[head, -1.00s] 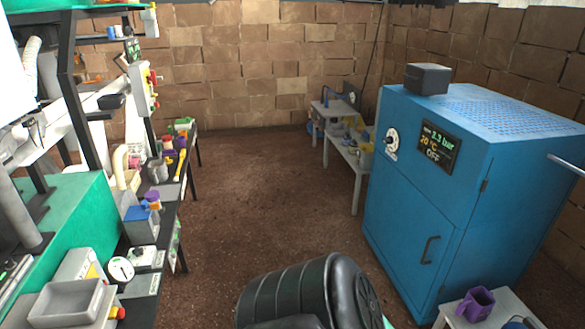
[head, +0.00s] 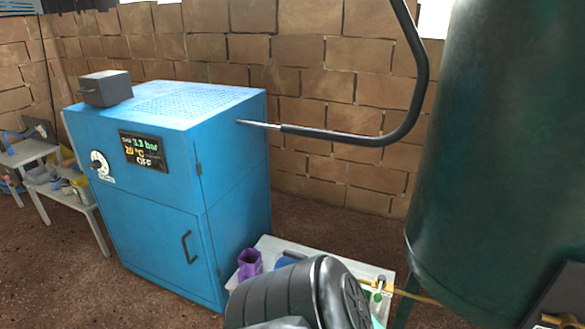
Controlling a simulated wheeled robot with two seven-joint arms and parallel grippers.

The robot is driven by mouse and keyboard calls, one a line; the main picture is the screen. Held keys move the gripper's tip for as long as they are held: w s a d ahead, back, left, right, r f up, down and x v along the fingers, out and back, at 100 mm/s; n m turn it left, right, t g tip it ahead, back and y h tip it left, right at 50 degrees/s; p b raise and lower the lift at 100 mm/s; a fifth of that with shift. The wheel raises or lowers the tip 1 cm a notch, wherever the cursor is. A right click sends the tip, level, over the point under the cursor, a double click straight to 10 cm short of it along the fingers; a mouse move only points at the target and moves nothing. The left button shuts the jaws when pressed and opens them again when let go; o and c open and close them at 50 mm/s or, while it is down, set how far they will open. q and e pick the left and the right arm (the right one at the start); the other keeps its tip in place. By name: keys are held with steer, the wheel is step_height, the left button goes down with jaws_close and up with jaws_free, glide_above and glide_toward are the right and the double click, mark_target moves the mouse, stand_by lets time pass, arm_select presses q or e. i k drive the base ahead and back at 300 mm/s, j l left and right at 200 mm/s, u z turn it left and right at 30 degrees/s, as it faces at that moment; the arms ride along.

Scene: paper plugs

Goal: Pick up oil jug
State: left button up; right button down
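A purple open-topped container (head: 249,264), shaped like a small jug, stands on a low white table (head: 268,243) beside the blue cabinet. I cannot tell for sure whether it is the oil jug. A blue item (head: 287,261) lies just right of it, partly hidden. A large black ribbed barrel-like shape (head: 280,298) fills the bottom middle of the head view and covers the table's front part. Neither of my grippers shows in the head view.
A blue cabinet (head: 150,220) with a display reading OFF stands left of the table, a dark box (head: 105,88) on top. A black bent pipe (head: 365,138) runs from it to the right. A big dark green tank (head: 500,150) blocks the right. Open floor lies at the lower left.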

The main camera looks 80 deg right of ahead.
mark_target(250, 262)
steer(key=z, duration=1.9)
